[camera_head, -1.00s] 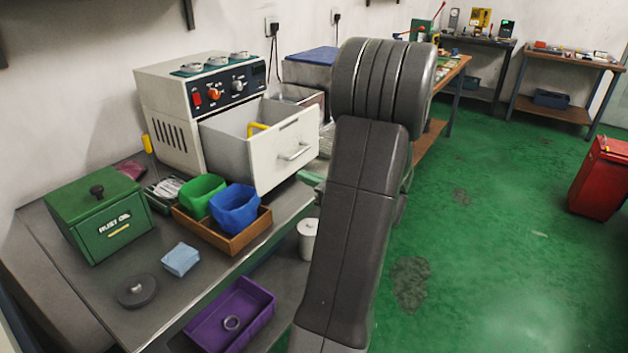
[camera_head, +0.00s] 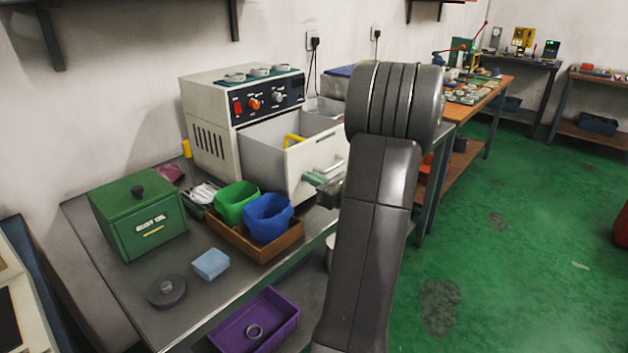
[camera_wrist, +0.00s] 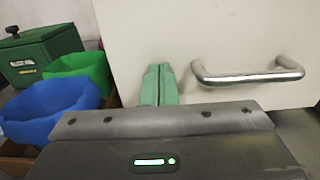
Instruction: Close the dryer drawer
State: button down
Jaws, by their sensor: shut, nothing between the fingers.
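The dryer (camera_head: 203,113) is a cream box with a dark control panel, standing on the grey bench. Its drawer (camera_head: 262,150) is pulled out, and a yellow thing shows inside it. The drawer front also shows in the wrist view (camera_wrist: 240,35), with its metal bar handle (camera_wrist: 248,75) to the right of my fingers. My gripper (camera_wrist: 160,75) has green fingers, shut and empty, pointing at the drawer front left of the handle. In the head view the gripper (camera_head: 316,180) is at the drawer front, below its handle. I cannot tell whether the fingertips touch it.
A green bin (camera_head: 236,201) and a blue bin (camera_head: 268,218) stand in a wooden tray (camera_head: 283,243) left of my gripper. A green rust oil box (camera_head: 138,222), a blue block (camera_head: 211,264) and a dark round lid (camera_head: 167,291) are on the bench. A purple tray (camera_head: 262,334) sits lower.

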aim_at(296, 171)
jog(key=p+x, duration=0.1)
jog(key=x, duration=1.9)
jog(key=shift+f, duration=0.1)
jog(key=shift+a, duration=0.15)
jog(key=shift+w+r, duration=0.1)
jog(key=shift+r, duration=0.15)
jog(key=shift+r, duration=0.15)
jog(key=v, duration=1.4)
jog(key=shift+f, duration=0.3)
jog(key=x, duration=1.3)
jog(key=shift+w+a, duration=0.2)
jog(key=shift+a, duration=0.1)
